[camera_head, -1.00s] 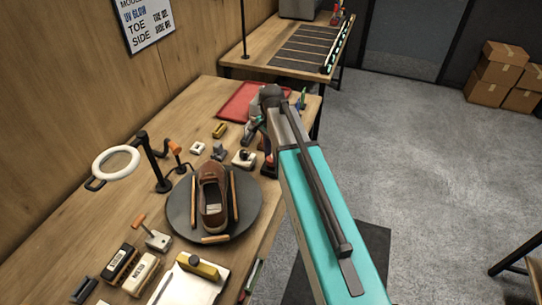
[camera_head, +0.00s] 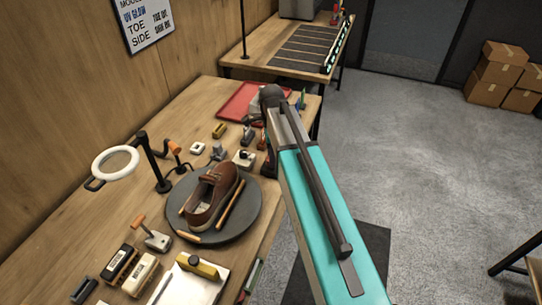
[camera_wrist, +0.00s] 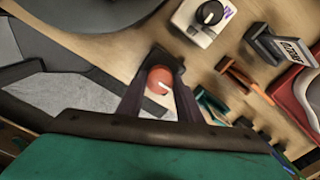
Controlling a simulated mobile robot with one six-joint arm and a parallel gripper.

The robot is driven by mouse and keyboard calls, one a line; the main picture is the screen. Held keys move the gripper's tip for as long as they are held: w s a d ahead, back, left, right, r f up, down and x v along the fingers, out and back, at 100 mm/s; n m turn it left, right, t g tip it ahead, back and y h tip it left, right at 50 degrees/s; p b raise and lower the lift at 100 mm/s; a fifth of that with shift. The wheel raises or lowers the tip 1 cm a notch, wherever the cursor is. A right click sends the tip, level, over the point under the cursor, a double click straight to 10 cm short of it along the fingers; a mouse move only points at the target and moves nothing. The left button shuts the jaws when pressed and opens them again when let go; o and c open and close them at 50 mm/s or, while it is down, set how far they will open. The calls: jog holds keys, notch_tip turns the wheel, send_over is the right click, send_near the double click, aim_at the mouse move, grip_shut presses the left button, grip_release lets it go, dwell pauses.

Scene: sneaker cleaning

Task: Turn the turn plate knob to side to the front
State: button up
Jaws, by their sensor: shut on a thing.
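The round dark turn plate (camera_head: 250,212) is on the workbench and carries a brown shoe (camera_head: 213,192) between orange bars. The shoe lies slantwise, one end toward the upper right. In the wrist view, an orange-red knob (camera_wrist: 158,77) with a white mark sits between the fingers of my gripper (camera_wrist: 160,98). The mark points to the lower right. My gripper is shut on this knob, beside the plate. In the head view, my arm mostly hides the knob. The plate's edge (camera_wrist: 112,8) shows at the top left of the wrist view.
A white box with a black knob (camera_wrist: 209,13) is close to the gripper. Small boxes, a ring lamp (camera_head: 115,162) and a red tray (camera_head: 238,101) crowd the bench. A white board (camera_head: 190,290) lies at the front. The floor at right is mostly clear.

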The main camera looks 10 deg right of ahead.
jog(key=shift+w+a+r, duration=0.15)
jog(key=shift+w, duration=0.05)
jog(key=o, duration=1)
jog(key=shift+o, duration=0.2)
jog(key=shift+s, duration=0.1)
notch_tip(320, 180, up, 14)
jog(key=b, duration=0.3)
jog(key=shift+f, duration=0.2)
